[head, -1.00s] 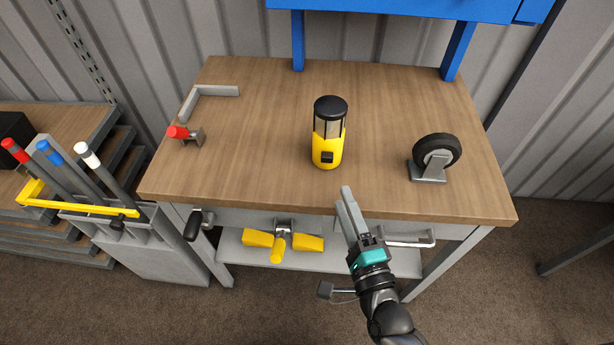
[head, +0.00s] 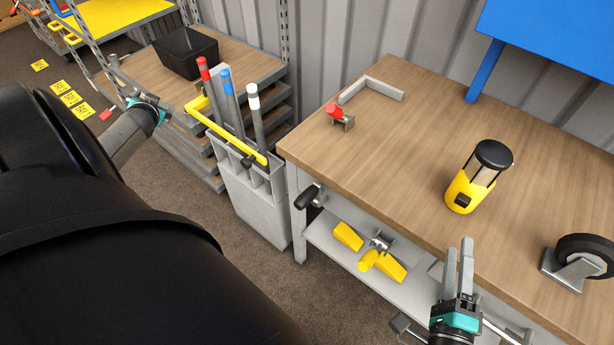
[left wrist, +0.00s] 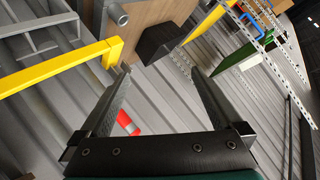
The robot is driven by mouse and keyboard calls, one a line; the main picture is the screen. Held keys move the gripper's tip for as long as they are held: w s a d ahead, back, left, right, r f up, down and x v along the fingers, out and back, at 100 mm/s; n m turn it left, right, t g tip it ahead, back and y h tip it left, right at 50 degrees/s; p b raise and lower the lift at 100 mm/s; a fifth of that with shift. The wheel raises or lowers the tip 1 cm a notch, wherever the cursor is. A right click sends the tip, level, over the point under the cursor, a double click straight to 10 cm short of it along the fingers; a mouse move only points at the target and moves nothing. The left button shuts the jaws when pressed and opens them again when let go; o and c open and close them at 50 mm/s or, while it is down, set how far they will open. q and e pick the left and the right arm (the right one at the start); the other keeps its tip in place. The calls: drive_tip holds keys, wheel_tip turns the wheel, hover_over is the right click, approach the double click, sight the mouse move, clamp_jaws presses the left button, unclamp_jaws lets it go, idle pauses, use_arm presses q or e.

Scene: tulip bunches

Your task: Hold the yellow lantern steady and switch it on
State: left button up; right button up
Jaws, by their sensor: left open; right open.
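The yellow lantern (head: 466,190) stands upright on the wooden workbench top (head: 400,150) in the head view. It has a black cap, a pale window between dark bars and a small black switch panel (head: 462,201) low on its front. I cannot tell whether it is lit. My right gripper (head: 459,250) is open and empty at the bench's front edge, nearer to me than the lantern and apart from it. My left gripper is far left of the bench, partly shown in the head view; in the left wrist view its open fingers (left wrist: 160,75) hold nothing. The lantern is not in that view.
A caster wheel (head: 585,257) lies right of the lantern; a red-tipped clamp (head: 336,113) and a grey angle bracket (head: 372,86) lie left. A grey bin (head: 254,200) with coloured-tipped rods and a yellow bar stands left of the bench. Bare wood surrounds the lantern.

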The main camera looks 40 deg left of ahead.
use_arm(q)
drive_tip(key=w+d+r+m+t+h, duration=0.1)
drive_tip(key=w+d+r+m+t, duration=0.25)
drive_tip(key=w+r, duration=0.35)
drive_tip(key=w+d+r+m+t, duration=0.2)
drive_tip(key=w+d+r+t, duration=0.25)
drive_tip(key=w, duration=0.45)
drive_tip(key=w+d+r+m+t+h, duration=0.35)
drive_tip(key=w+d+r+m, duration=0.2)
drive_tip(key=d, duration=0.55)
drive_tip(key=w+d+r+m+t+h, duration=0.2)
drive_tip(key=w+d+r+m+h, duration=0.3)
drive_tip(key=d, duration=0.6)
drive_tip(key=n+g+h, duration=0.3)
drive_tip(key=n+h, duration=0.3)
approach(477, 174)
drive_tip(key=w+a+f, duration=0.1)
drive_tip(key=a, duration=0.1)
drive_tip(key=w+a+f, duration=0.1)
drive_tip(key=a, duration=0.2)
drive_tip(key=w+a, duration=0.1)
drive_tip(key=a, duration=0.1)
drive_tip(key=shift+a+f, duration=0.2)
drive_tip(key=shift+f, duration=0.2)
drive_tip(key=s+d+r+n, duration=0.3)
drive_tip(key=s+d+n, duration=0.15)
drive_tip(key=d, duration=0.25)
drive_tip(key=shift+m, duration=0.45)
drive_tip(key=shift+x, duration=7.25)
